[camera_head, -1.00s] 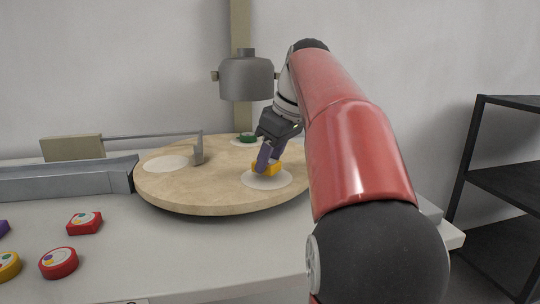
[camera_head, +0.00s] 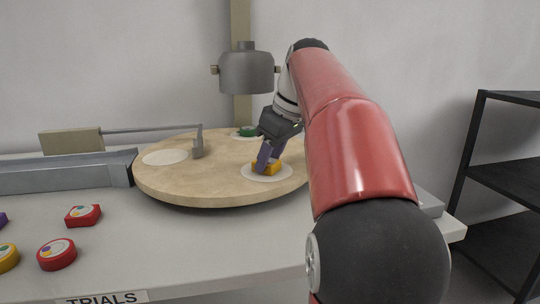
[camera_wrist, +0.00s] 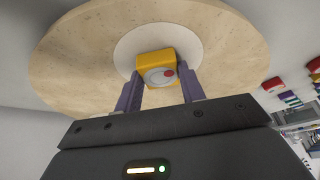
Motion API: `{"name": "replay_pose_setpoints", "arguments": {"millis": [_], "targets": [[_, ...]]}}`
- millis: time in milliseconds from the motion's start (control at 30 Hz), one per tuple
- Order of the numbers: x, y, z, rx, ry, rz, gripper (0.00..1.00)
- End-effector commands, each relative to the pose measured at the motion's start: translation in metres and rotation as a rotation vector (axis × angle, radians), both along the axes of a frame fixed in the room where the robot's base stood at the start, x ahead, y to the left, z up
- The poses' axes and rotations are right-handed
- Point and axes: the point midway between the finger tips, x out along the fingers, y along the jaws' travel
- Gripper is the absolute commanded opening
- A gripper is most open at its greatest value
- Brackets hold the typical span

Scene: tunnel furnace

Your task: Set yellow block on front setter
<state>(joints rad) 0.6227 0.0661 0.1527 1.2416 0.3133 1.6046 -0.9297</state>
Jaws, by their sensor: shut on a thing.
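The yellow block (camera_head: 266,167) is at the front white round setter (camera_head: 267,176) on the tan round turntable (camera_head: 190,190). In the wrist view the yellow block (camera_wrist: 156,64) has a pale round face with a red dot and lies over the white setter (camera_wrist: 190,44). My gripper (camera_head: 266,160) reaches down to it, and its purple fingers (camera_wrist: 160,84) are shut on the block's sides. The block looks low at the setter; I cannot tell whether it touches.
A green block (camera_head: 246,132) sits on the rear setter. Another setter (camera_head: 166,157) at the left is bare, near a grey upright plate (camera_head: 198,142). A grey domed lamp-like part (camera_head: 246,73) hangs behind. Red blocks (camera_head: 57,254) lie front left; a black shelf (camera_head: 500,180) stands right.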

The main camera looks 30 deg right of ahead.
Motion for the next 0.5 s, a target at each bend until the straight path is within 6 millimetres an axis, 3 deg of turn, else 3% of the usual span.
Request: {"name": "replay_pose_setpoints", "arguments": {"millis": [67,100,233,500], "targets": [[-0.0001,0.0001,0.0003,0.000,0.000,0.000,0.15],[-0.0001,0.0001,0.0003,0.000,0.000,0.000,0.45],[-0.0001,-0.0001,0.0004,0.000,0.001,0.000,0.62],[-0.0002,-0.0002,0.0004,0.000,0.001,0.000,0.65]]}}
